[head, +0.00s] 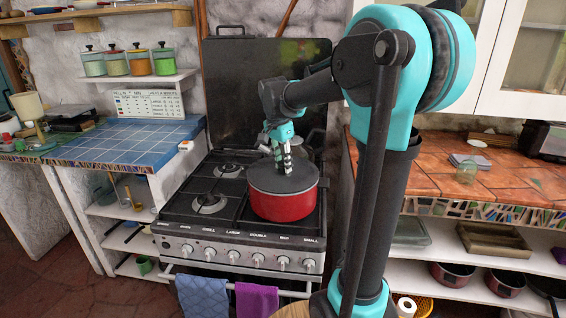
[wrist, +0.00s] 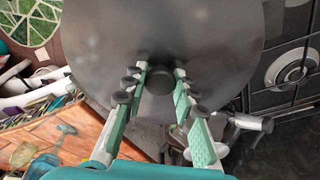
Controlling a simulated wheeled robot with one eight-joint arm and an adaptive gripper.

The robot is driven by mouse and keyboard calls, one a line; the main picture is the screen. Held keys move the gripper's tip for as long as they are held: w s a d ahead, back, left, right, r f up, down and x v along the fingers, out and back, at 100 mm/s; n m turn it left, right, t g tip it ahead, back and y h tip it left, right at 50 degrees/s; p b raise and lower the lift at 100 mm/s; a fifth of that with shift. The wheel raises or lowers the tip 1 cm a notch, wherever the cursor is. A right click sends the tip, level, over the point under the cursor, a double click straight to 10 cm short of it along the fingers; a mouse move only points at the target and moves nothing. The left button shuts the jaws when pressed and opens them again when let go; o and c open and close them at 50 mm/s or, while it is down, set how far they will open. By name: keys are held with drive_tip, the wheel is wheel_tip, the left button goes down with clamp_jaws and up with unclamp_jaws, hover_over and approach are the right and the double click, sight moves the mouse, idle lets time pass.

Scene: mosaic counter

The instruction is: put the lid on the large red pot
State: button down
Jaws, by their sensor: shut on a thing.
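The large red pot (head: 283,204) stands on the right front part of the black stove. A dark grey round lid (head: 262,178) lies over the pot's top; from the head view I cannot tell whether it is fully seated. My gripper (head: 283,165) is above the lid, pointing down. In the wrist view the lid (wrist: 215,40) fills the upper middle, and the fingers of my gripper (wrist: 160,85) are on either side of its dark round knob (wrist: 159,80), shut on it. The lid hides the pot in the wrist view.
The stove (head: 175,210) has bare burners left of the pot, and its raised dark cover (head: 250,85) stands behind. A blue tiled counter (head: 135,140) is at left, a terracotta counter (head: 470,185) at right. Another metal pot (head: 313,142) sits behind the red pot.

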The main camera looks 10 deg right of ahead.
drive_tip(key=shift+f, duration=0.15)
idle(0.5)
drive_tip(key=c, duration=1.1)
unclamp_jaws()
drive_tip(key=shift+c, duration=0.2)
drive_tip(key=o, duration=0.5)
drive_tip(key=shift+r, duration=3.5)
